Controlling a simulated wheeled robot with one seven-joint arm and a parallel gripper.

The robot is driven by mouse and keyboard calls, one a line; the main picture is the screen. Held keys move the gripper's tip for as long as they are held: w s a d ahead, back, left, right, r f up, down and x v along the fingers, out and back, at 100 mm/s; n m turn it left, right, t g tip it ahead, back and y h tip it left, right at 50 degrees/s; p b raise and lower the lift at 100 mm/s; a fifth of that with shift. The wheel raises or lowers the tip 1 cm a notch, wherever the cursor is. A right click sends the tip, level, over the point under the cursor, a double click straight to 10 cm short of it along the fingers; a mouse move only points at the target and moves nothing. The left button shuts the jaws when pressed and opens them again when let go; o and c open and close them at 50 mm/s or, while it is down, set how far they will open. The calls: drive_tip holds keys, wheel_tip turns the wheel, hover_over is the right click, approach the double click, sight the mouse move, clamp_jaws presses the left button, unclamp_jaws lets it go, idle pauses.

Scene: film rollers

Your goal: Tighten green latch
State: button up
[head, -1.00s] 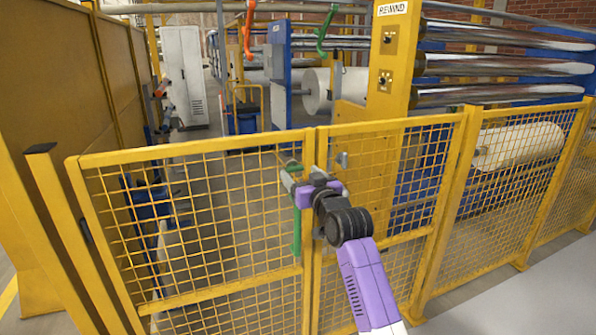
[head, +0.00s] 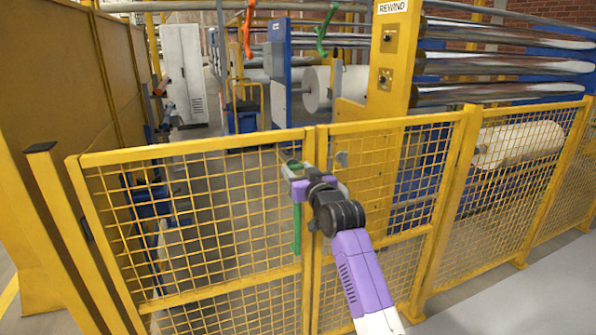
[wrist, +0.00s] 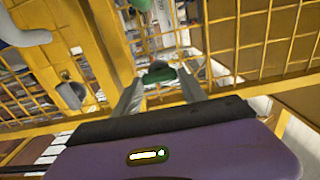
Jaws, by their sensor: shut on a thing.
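The green latch (head: 297,230) is on the yellow mesh gate, close to the upright where two panels meet. Its long green part hangs down below my gripper, and a small green part shows at the fingertips. My gripper (head: 292,168) is at the top of the latch, just below the gate's top rail. In the wrist view, the two grey fingers (wrist: 160,88) stand on either side of a dark green piece (wrist: 184,78) and are shut on it. My purple gripper body hides the lower part of the latch there.
Yellow mesh fence panels (head: 390,125) run across the front and to the right. Behind them stand steel rollers (head: 500,66), a white film roll (head: 520,145) and a yellow REWIND post (head: 388,75). Orange (head: 247,30) and green (head: 323,30) handles hang above. Grey floor is clear at right.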

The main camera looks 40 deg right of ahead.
drive_tip(key=m+p, duration=0.1)
drive_tip(key=m, duration=0.3)
drive_tip(key=m+p, duration=0.2)
drive_tip(key=m, duration=0.3)
drive_tip(key=shift+d, duration=0.1)
drive_tip(key=m+p, duration=0.2)
drive_tip(key=m, duration=0.2)
drive_tip(key=shift+m, duration=0.3)
drive_tip(key=shift+d+f+m+p, duration=0.15)
drive_tip(key=shift+m+p, duration=0.8)
drive_tip(key=shift+m, duration=0.85)
drive_tip(key=shift+s, duration=0.1)
drive_tip(key=o, duration=1.4)
drive_tip(key=shift+c, duration=0.2)
